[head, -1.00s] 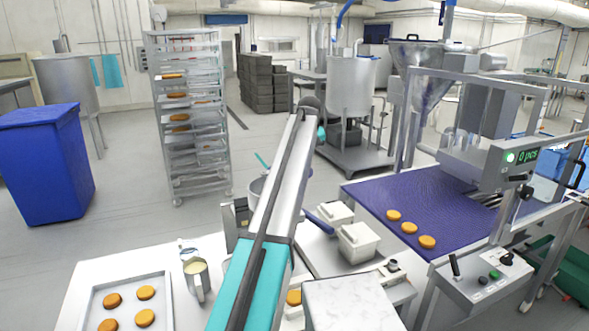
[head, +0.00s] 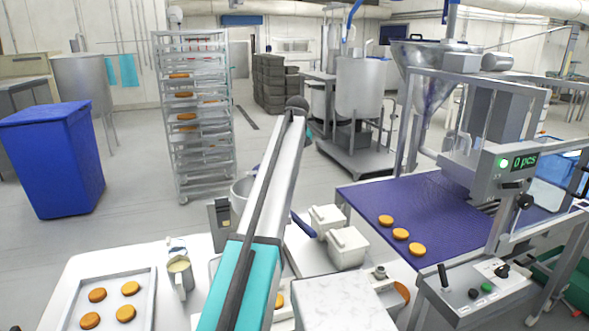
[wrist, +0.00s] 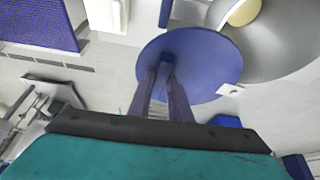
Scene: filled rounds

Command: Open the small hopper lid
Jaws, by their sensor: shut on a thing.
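The round blue lid (wrist: 215,65) is in the middle of the wrist view. My gripper (wrist: 168,72) reaches over it, with both dark fingers closed on the blue lid handle (wrist: 180,62). Beside the lid, at the upper right, is a grey metal round vessel (wrist: 285,50) with something pale yellow inside, apparently the small hopper. The lid overlaps part of its edge; I cannot tell the lid's tilt. In the head view my arm hides the gripper and most of this spot. A grey metal vessel (head: 240,192) shows partly left of the arm.
On the white table stand a metal jug (head: 180,274), a tray (head: 75,312) of round biscuits, and white containers (head: 346,248). A purple conveyor (head: 440,215) with several biscuits is on the right. A tall rack (head: 190,120) and a blue bin (head: 55,160) stand behind, left.

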